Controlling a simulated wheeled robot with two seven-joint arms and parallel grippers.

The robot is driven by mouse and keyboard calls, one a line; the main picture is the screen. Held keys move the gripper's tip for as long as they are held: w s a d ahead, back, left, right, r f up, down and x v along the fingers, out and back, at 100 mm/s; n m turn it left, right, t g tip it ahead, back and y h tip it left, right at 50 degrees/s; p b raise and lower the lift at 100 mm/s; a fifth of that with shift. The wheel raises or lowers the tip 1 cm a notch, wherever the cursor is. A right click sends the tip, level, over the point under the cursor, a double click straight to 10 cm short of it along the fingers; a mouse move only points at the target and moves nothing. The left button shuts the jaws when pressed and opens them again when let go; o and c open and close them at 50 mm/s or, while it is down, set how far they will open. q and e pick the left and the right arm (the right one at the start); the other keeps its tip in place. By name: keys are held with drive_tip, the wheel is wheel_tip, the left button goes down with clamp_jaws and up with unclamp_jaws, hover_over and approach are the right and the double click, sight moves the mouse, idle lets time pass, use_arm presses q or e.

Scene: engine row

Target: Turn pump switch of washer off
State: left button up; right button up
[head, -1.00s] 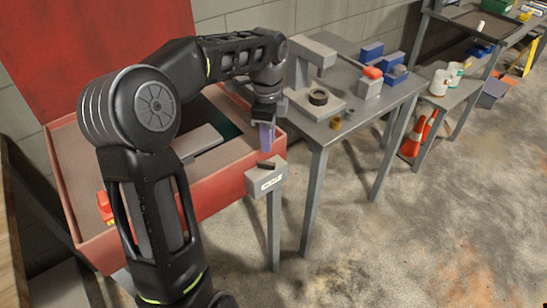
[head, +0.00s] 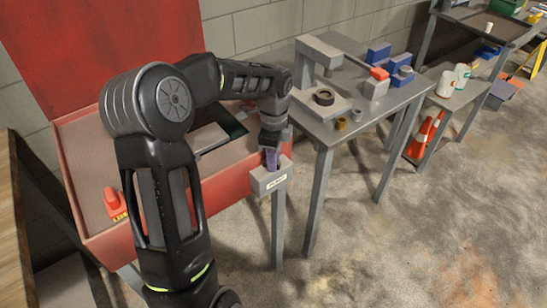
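The red parts washer (head: 80,160) stands at the left with its lid up. A grey switch box (head: 271,182) with a small label sits on a post at its front right corner. My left gripper (head: 271,166) points down onto the top of this box, its purple-grey fingers at or just above the dark rocker switch. The fingers and wrist now hide the switch, so I cannot tell its position or whether the fingers touch it. The fingers look close together; whether they are fully shut is unclear. My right gripper is not in view.
A red object (head: 116,205) sits in the washer's left side. A grey table (head: 345,128) to the right holds a press (head: 318,80), blue blocks and small rings. Orange cones (head: 424,135) stand farther right. The floor in front is clear.

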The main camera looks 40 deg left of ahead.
use_arm(q)
clamp_jaws()
idle(0.4)
idle(0.4)
drive_tip(key=m+p, duration=0.1)
drive_tip(key=m, duration=0.2)
drive_tip(key=shift+r+m+p, duration=0.15)
drive_tip(key=shift+m+p, duration=0.15)
drive_tip(key=shift+s+m+p, duration=0.15)
drive_tip(key=shift+m+p, duration=0.6)
drive_tip(key=shift+m, duration=1.15)
unclamp_jaws()
